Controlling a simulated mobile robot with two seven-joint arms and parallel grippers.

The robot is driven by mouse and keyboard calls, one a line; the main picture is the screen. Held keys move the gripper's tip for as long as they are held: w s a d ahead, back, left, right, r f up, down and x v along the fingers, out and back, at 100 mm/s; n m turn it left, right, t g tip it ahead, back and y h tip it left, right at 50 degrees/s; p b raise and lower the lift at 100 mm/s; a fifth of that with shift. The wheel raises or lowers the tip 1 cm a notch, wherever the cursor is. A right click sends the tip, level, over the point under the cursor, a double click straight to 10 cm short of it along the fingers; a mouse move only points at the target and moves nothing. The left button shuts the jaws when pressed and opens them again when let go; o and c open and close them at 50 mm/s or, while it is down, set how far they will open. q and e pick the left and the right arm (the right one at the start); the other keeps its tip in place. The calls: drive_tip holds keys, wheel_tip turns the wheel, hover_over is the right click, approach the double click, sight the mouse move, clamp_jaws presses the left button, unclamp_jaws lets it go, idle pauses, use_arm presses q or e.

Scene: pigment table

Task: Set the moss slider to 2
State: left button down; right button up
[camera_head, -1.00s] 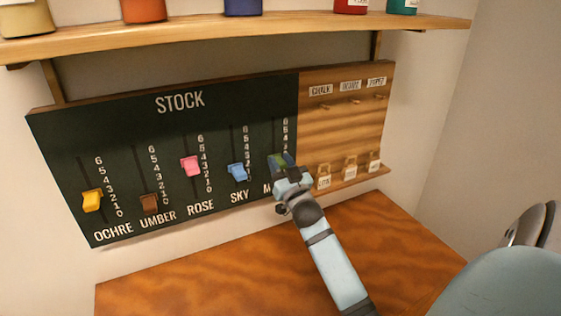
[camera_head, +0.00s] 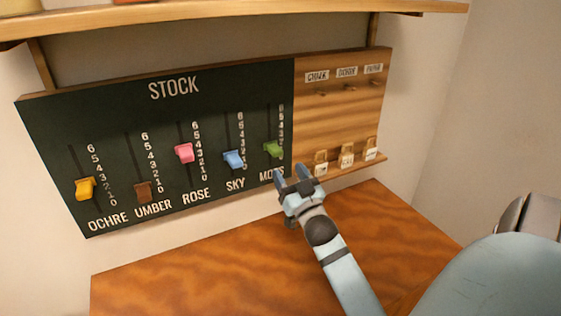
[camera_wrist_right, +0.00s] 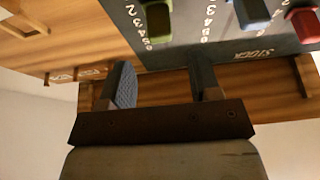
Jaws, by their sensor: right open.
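The green moss slider (camera_head: 273,150) is the rightmost slider on the dark STOCK board (camera_head: 90,120). Its knob is in the lower half of its scale, below the 3. The knob covers some of the lower figures, so I cannot read its exact value. My right gripper (camera_head: 291,175) is open and empty, below and slightly right of the knob, apart from it. In the right wrist view the two fingers (camera_wrist_right: 162,85) are spread with nothing between them, and the green knob (camera_wrist_right: 157,22) is beyond them. My left gripper is not in view.
The sky slider (camera_head: 233,159) is left of moss, followed by rose (camera_head: 184,152), umber (camera_head: 143,191) and ochre (camera_head: 85,189). On the right, a wooden panel (camera_head: 340,115) has pegs and small tagged items on a ledge. A shelf (camera_head: 230,18) is above; the tabletop (camera_head: 210,265) below is clear.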

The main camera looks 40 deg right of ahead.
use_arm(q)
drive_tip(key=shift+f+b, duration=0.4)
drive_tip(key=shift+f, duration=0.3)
use_arm(e)
drive_tip(key=v, duration=0.6)
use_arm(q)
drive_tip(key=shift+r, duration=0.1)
